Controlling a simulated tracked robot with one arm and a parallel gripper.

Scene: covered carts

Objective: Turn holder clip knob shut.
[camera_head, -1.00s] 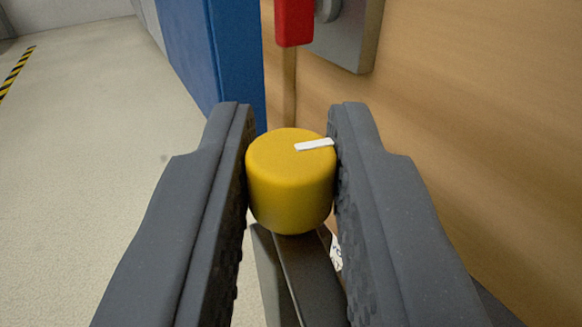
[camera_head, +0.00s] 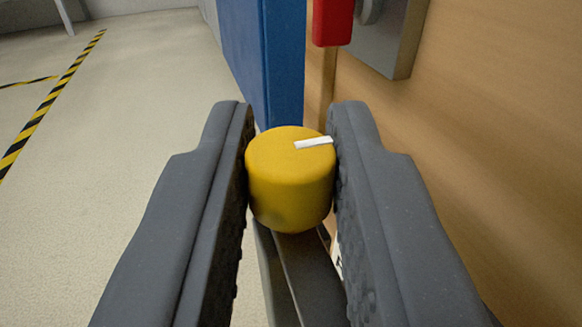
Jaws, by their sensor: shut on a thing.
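The yellow round knob (camera_head: 290,180) sits in the middle of the view, with a white mark on its top pointing right and slightly up. My gripper (camera_head: 291,165) is shut on the knob, one dark grey padded finger on its left side and one on its right. A grey metal bracket (camera_head: 305,280) shows below the knob. Its lower part and the knob's base are partly hidden by the fingers and the knob.
A wooden panel (camera_head: 490,150) fills the right side, close to the right finger. A red piece (camera_head: 332,22) and a grey plate (camera_head: 388,45) are above. A blue panel (camera_head: 262,60) stands behind the knob. Open floor (camera_head: 130,120) with striped tape (camera_head: 50,98) lies left.

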